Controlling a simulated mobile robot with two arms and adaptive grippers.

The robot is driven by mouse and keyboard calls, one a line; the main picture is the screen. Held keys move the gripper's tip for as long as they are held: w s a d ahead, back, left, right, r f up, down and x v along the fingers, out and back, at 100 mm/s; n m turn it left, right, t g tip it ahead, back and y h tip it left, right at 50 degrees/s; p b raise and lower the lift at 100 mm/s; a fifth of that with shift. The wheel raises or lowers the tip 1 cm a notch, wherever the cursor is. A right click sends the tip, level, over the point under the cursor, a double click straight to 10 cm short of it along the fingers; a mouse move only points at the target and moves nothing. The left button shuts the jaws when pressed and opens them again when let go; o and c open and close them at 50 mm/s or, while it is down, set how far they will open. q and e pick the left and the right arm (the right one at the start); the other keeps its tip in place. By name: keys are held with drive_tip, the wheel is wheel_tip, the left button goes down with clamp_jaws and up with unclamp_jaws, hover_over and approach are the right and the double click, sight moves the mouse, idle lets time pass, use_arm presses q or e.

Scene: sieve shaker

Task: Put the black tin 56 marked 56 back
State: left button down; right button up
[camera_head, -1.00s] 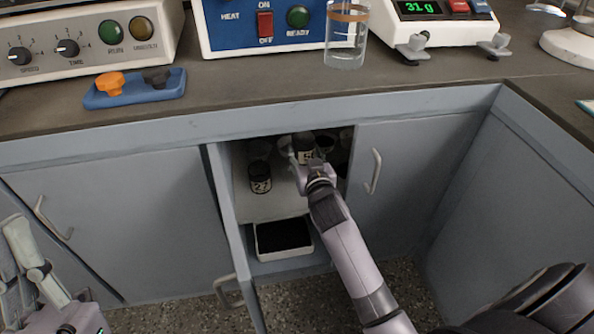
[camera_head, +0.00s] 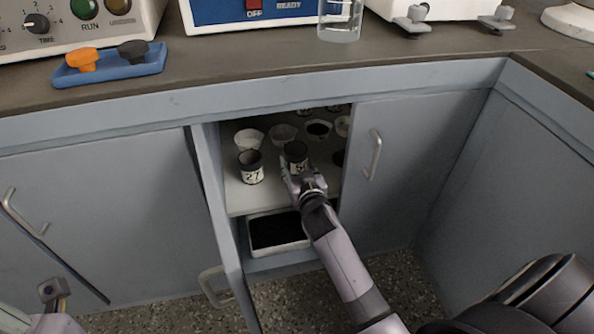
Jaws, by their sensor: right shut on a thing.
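The black tin 56 (camera_head: 296,152) has a pale label, partly covered, with only part of its number readable. It is inside the open cupboard, upright, at or just above the upper shelf (camera_head: 243,205); I cannot tell if it touches. My right gripper (camera_head: 300,176) is shut on it from the front. A black tin marked 27 (camera_head: 251,168) stands on the shelf to its left. Only a small part of my left arm's end (camera_head: 53,292) shows at the lower left, and its fingers cannot be made out.
White cups (camera_head: 249,138) and a cup of dark material (camera_head: 318,128) stand behind on the shelf. A white tray with dark contents (camera_head: 277,232) sits below. The open cupboard door (camera_head: 215,215) bounds the left side. A blue holder (camera_head: 110,65) lies on the counter.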

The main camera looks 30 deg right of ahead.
drive_tip(key=shift+f, duration=0.2)
drive_tip(key=shift+r, duration=0.1)
drive_tip(key=o, duration=1.2)
drive_tip(key=shift+c, duration=0.2)
